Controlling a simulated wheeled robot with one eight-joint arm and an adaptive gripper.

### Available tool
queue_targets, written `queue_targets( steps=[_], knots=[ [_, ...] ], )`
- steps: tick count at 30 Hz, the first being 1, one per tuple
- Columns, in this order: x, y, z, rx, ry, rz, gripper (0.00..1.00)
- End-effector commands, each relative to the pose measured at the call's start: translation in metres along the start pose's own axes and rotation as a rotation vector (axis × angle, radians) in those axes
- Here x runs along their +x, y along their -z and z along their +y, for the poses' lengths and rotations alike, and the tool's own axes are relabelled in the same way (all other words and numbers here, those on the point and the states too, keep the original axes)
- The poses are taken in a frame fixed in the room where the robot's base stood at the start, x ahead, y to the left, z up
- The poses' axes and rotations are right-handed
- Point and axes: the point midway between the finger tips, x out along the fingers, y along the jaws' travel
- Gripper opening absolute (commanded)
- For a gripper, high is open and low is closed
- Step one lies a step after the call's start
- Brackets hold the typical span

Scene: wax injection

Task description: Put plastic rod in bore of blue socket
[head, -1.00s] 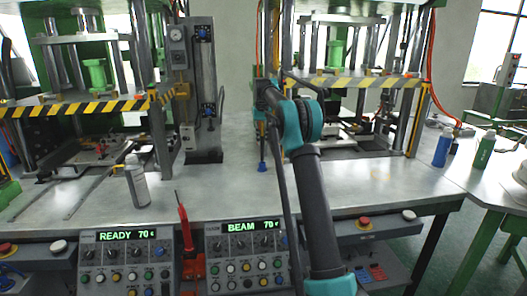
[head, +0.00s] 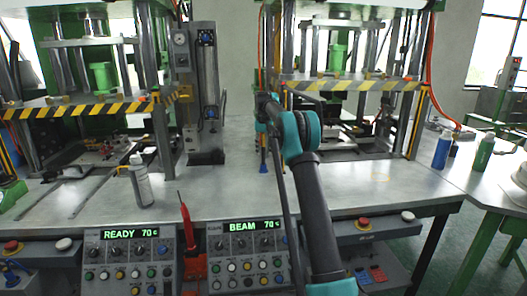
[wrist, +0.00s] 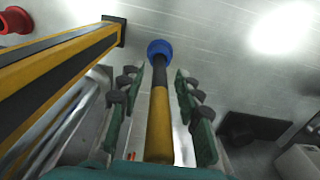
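The plastic rod (wrist: 159,120) is yellow on its near part and dark on its far part. It runs away from the wrist camera, between the fingers of my gripper (wrist: 159,82). At its far end is the blue socket (wrist: 160,47), a round collar, with the rod's end appearing to be at or in it; the bore is hidden. Gaps show between the rod and both fingers, so my gripper looks open around it. In the head view the blue socket (head: 263,169) is low at the table, below my arm, and the rod above it looks upright.
A black-and-yellow striped beam (wrist: 60,75) runs close beside my gripper on the left in the wrist view. A bottle (head: 139,180) and a red-handled tool (head: 187,230) stand to the left. Presses stand behind. Control boxes (head: 245,260) line the table's front.

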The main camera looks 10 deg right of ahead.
Motion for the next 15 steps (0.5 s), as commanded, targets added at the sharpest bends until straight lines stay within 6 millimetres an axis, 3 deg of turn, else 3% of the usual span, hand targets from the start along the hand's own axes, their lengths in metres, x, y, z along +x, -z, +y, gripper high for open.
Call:
queue_targets(
  steps=[9,15],
  knots=[
    [-0.004,0.0,0.0,0.0,0.0,0.0,0.35],
    [-0.031,0.0,0.0,0.0,0.0,0.0,0.35]
  ],
)
